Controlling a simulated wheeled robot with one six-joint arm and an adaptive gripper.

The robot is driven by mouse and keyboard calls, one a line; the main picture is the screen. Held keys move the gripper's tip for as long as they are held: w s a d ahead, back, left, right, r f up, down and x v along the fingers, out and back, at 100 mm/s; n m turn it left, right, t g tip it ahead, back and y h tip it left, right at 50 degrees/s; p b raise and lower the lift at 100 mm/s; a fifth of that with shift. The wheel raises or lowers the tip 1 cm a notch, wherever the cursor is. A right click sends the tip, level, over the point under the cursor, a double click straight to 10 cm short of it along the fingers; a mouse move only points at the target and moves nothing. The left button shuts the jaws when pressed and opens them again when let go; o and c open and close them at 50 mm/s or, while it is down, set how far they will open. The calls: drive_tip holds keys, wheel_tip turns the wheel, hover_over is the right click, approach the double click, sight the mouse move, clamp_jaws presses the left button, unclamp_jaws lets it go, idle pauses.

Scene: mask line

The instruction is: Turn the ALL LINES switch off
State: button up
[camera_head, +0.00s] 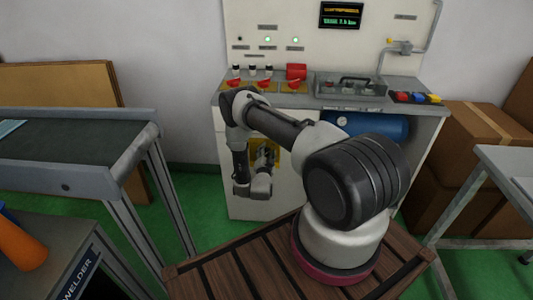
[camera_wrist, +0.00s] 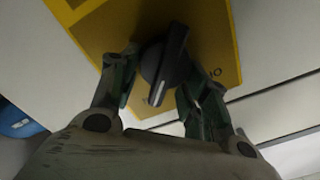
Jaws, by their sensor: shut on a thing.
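A black rotary switch (camera_wrist: 172,62) with a pale pointer line sits on a yellow plate (camera_wrist: 213,30) in the wrist view. The pointer end is toward the bottom of the picture, leaning slightly left. My gripper (camera_wrist: 160,82) is shut on the switch, one finger on each side. In the head view the yellow plate (camera_head: 275,146) is on the white cabinet front, and my gripper (camera_head: 264,160) is in front of it, hiding the switch.
The cabinet's grey top (camera_head: 220,98) carries several red-and-yellow controls and a tray (camera_head: 350,92). A blue cylinder (camera_head: 372,126) lies in an opening at right. A conveyor (camera_head: 75,150) stands left, cardboard boxes (camera_head: 475,135) and a table (camera_head: 505,165) right.

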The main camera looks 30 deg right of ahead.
drive_tip(key=n, duration=0.4)
drive_tip(key=shift+w+a+r+n, duration=0.2)
drive_tip(key=shift+r+n, duration=0.05)
drive_tip(key=shift+n, duration=0.05)
drive_tip(key=n, duration=0.4)
drive_tip(key=shift+w+a, duration=0.25)
drive_tip(key=n, duration=0.5)
drive_tip(key=shift+w+a, duration=0.15)
drive_tip(key=shift+a, duration=0.1)
drive_tip(key=shift+w+a+f+n, duration=0.1)
drive_tip(key=shift+n, duration=0.85)
drive_tip(key=shift+w+a+n, duration=0.1)
drive_tip(key=shift+n, duration=0.85)
drive_tip(key=o, duration=0.9)
drive_tip(key=shift+o, duration=0.2)
drive_tip(key=shift+f, duration=0.1)
